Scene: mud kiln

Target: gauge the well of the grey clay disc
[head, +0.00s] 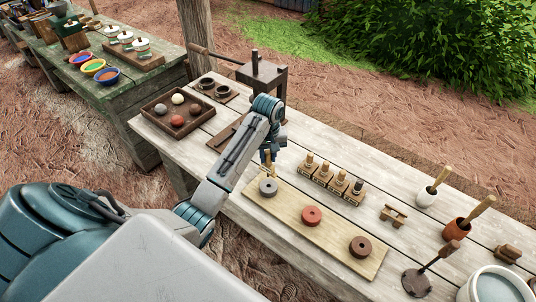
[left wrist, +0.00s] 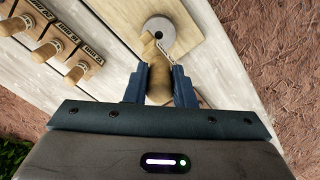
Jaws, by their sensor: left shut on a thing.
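The grey clay disc (head: 268,187) lies at the left end of a pale wooden board (head: 290,219). Its ring shape with a small central well also shows in the left wrist view (left wrist: 178,27). My left gripper (head: 268,158) is just above and behind this disc. In the left wrist view the gripper (left wrist: 159,82) is shut on a wooden-handled gauge (left wrist: 158,88). The gauge's far end overlaps the disc near its well; I cannot tell whether it is in the well or above it. An orange-red disc (head: 311,215) and a brown disc (head: 360,246) lie along the same board. My right gripper is out of view.
A rack (head: 324,182) with several labelled wooden-handled gauges stands right of my left gripper. A tray of balls (head: 178,121) and a dark wooden press (head: 262,76) are at the back. A small wooden stand (head: 393,214), pots and a basin (head: 497,287) are at right.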

